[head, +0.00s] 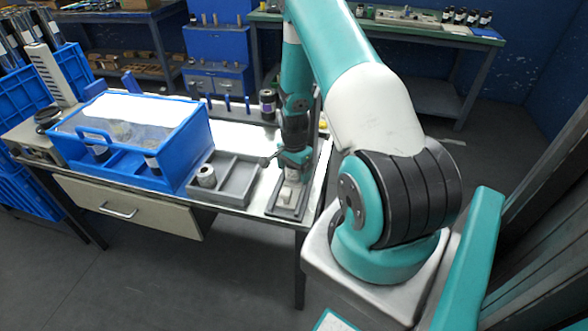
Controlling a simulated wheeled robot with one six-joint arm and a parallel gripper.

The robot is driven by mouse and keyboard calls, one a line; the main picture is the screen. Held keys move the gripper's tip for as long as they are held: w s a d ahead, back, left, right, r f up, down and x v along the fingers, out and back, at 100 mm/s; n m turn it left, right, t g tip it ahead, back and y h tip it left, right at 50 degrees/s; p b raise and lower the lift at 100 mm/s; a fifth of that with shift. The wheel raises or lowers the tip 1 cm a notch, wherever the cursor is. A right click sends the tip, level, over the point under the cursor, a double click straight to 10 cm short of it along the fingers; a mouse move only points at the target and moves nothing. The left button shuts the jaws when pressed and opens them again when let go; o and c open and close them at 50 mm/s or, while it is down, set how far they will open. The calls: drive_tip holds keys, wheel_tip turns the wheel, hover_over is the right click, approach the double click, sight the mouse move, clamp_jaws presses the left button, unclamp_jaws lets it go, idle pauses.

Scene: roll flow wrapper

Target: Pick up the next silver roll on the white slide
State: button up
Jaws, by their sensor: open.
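A blue box (190,130) with a white sloping surface (135,112), which looks like the slide, stands on the left of the workbench. Two small dark rolls with pale ends, a left one (101,153) and a right one (152,164), show at its lower front. A silver-white roll (206,176) stands in a grey divided tray (240,180) right of the box. My gripper (291,174) is open and points down over a small dark-rimmed tray (272,207) with a pale block (286,195) in it. My gripper's fingertips are small and partly hidden; I cannot tell whether they touch the block.
A dark jar (268,104) and several blue pegs (228,103) stand along the back of the workbench (140,205). Blue crates (22,110) are at the left. A green bench (400,25) with bottles stands behind. The floor in front is clear.

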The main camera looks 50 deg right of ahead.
drive_tip(key=c, duration=1.1)
drive_tip(key=shift+r, duration=0.15)
